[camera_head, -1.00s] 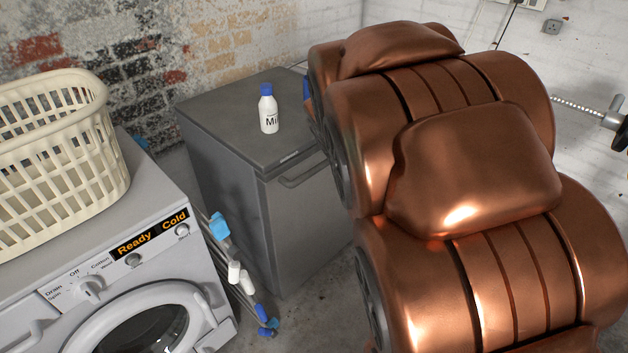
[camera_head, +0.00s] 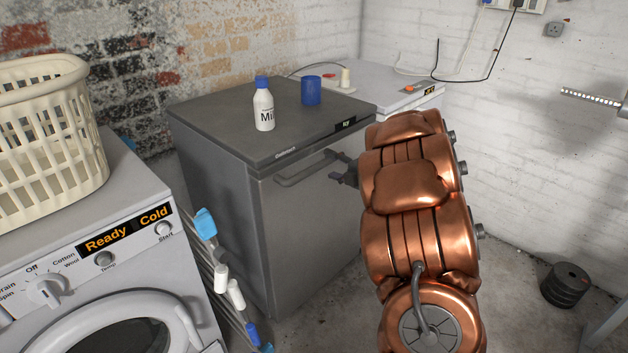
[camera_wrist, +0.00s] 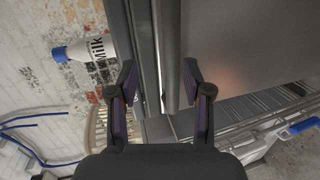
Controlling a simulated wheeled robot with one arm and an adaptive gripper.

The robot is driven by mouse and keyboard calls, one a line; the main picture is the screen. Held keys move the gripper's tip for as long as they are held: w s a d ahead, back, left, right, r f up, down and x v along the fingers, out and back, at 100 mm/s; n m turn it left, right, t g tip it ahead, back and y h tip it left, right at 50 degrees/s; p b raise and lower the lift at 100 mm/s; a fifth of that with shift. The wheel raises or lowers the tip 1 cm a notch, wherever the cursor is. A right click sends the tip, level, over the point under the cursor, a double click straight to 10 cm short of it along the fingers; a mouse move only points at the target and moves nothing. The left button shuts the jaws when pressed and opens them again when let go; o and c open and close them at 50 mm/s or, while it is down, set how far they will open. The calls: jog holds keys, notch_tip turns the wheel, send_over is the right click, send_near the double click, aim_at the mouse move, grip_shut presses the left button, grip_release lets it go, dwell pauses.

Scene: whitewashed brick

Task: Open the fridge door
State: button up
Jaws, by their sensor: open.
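The grey fridge (camera_head: 309,221) stands against the brick wall with its door shut. A horizontal bar handle (camera_head: 298,177) runs along the top of the door. My gripper (camera_head: 342,170) is at the right end of this handle, with my copper arm reaching in from the right. In the wrist view my gripper (camera_wrist: 160,78) is open, with a finger on each side of the handle bar (camera_wrist: 172,50), which appears upright there. I cannot tell whether either finger touches the bar. The door front (camera_wrist: 250,40) fills the right of that view.
A milk bottle (camera_head: 264,108) and a blue cup (camera_head: 311,91) stand on the fridge. The washing machine (camera_head: 100,270) with a laundry basket (camera_head: 50,140) is at left, a drying rack (camera_head: 228,285) beside it. Black weights (camera_head: 566,285) lie at right. Floor before the fridge is partly clear.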

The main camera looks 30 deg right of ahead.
aim_at(317, 170)
jog(key=shift+n+y, duration=0.6)
jog(key=shift+y, duration=0.3)
jog(key=shift+w+a+f+b, duration=0.15)
jog(key=shift+w+a+f, duration=0.35)
jog(key=shift+w, duration=0.6)
jog(key=shift+w+a+f+b, duration=0.15)
jog(key=shift+w+a+f, duration=0.4)
jog(key=shift+w, duration=0.6)
jog(key=shift+w+a+f+b, duration=0.15)
jog(key=shift+w+a+f, duration=0.15)
jog(key=shift+w+f, duration=0.6)
jog(key=shift+w+r, duration=0.2)
jog(key=shift+r, duration=0.05)
jog(key=shift+c, duration=0.2)
grip_shut()
